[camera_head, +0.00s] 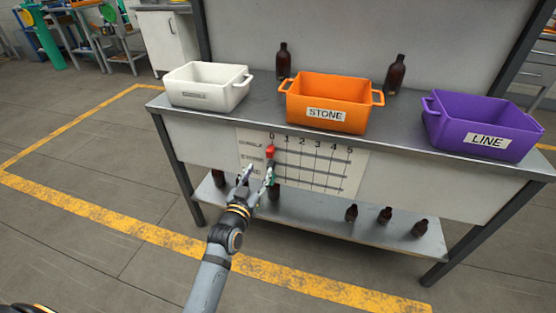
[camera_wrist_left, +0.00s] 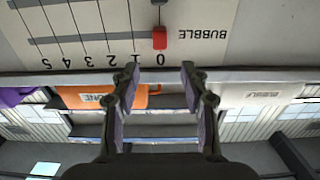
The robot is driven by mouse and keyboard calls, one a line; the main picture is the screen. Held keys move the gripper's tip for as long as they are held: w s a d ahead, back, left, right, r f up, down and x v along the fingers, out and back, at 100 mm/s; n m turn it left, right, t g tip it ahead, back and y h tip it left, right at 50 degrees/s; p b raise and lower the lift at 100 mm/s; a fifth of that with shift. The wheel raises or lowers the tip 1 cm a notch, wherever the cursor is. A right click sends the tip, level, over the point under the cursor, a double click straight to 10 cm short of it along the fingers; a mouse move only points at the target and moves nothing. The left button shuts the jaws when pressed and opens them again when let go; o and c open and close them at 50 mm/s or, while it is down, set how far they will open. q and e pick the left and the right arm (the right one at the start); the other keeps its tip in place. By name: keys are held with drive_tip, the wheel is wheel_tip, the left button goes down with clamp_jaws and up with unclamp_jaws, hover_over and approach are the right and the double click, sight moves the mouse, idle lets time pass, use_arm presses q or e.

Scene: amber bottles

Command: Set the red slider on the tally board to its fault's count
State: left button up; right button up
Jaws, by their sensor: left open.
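The tally board (camera_head: 318,168) is on the table's front panel, with columns 0 to 5 and several rows. The red slider (camera_head: 270,151) is at 0 on the top row. In the left wrist view, which is upside down, the red slider (camera_wrist_left: 159,38) is at 0 on the row marked BUBBLE. My left gripper (camera_head: 258,172) is open and empty in front of the board, at its left part. Its fingertips (camera_wrist_left: 160,72) are apart and stand short of the slider. The gripper hides parts of the lower rows. My right gripper is not in view.
A white bin (camera_head: 208,99), an orange STONE bin (camera_head: 310,97) and a purple LINE bin (camera_head: 450,125) stand on the table (camera_head: 396,143). Brown bottles stand behind the orange bin (camera_head: 283,62) and on the lower shelf (camera_head: 385,216). The floor in front is clear.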

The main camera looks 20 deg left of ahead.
sight(269, 153)
use_arm(q)
drive_tip(key=w+b, duration=0.1)
drive_tip(key=w, duration=0.8)
drive_tip(key=shift+w+d+f, duration=0.1)
drive_tip(key=shift+w+d, duration=0.05)
drive_tip(key=shift+w, duration=0.35)
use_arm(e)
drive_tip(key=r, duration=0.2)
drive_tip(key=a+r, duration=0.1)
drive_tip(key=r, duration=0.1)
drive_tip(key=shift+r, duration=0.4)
use_arm(q)
clamp_jaws()
